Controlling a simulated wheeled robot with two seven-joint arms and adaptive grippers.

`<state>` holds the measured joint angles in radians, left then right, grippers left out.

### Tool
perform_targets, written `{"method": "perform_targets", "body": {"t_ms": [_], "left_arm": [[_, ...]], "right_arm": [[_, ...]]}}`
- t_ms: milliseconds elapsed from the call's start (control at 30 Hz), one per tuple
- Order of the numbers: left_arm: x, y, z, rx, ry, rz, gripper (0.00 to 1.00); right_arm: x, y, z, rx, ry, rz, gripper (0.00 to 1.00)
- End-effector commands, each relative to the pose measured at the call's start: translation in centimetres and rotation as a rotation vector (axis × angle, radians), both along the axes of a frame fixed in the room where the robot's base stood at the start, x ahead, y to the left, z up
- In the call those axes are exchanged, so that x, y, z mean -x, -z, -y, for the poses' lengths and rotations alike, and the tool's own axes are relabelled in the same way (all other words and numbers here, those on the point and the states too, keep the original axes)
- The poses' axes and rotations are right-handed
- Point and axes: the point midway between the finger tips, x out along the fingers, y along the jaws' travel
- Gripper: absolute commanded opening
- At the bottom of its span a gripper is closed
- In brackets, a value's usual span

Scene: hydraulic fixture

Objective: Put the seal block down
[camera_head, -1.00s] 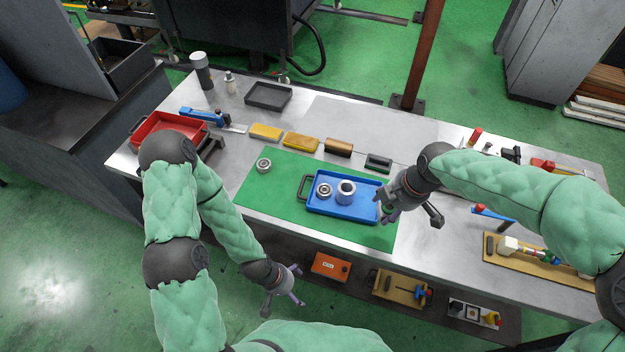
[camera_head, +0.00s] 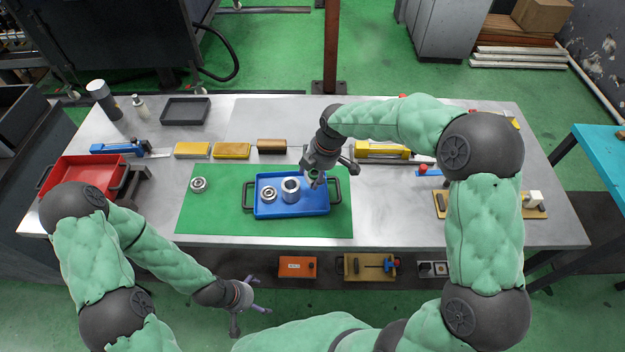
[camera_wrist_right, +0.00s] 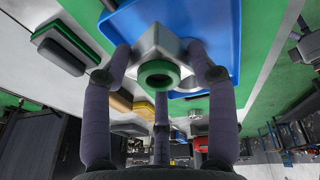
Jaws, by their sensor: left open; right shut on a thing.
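My right gripper (camera_head: 314,178) is at the upper right corner of the blue tray (camera_head: 265,210). It is shut on the seal block (camera_wrist_right: 150,42), a grey block with a green ring (camera_wrist_right: 158,74) on it, held between the fingers. In the right wrist view the block appears against the blue tray; I cannot tell whether it touches it. In the head view the gripper mostly hides the block. The tray holds a metal ring (camera_head: 268,194) and a taller metal cylinder (camera_head: 291,190). My left gripper (camera_head: 254,304) is open and empty in front of the table.
The tray lies on a green mat (camera_head: 215,215), with another metal ring (camera_head: 198,184) at the mat's left. Yellow and brown blocks (camera_head: 231,150) line the table behind the mat. A red tray (camera_head: 85,172) is at the left. The mat's left part is mostly free.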

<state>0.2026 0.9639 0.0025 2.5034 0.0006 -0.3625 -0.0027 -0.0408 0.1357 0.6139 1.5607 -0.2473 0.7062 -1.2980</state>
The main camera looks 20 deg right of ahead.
Motion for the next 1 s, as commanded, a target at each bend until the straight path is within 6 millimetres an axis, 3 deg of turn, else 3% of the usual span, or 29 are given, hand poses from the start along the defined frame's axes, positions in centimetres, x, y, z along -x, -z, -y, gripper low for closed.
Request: {"method": "perform_targets", "body": {"t_ms": [333,567,967,1000], "left_arm": [[0.0,0.6,0.0,0.0,0.0,0.0,1.0],[0.0,1.8,0.0,0.0,0.0,0.0,1.0],[0.0,1.9,0.0,0.0,0.0,0.0,1.0],[0.0,1.8,0.0,0.0,0.0,0.0,1.0]], "right_arm": [[-1.8,2.2,0.1,0.0,0.002,0.0,0.16],[-1.9,5.2,0.1,0.0,0.001,0.001,0.15],[-1.9,5.6,0.1,0.0,0.001,0.002,0.15],[-1.9,5.6,0.1,0.0,0.001,0.001,0.67]]}}
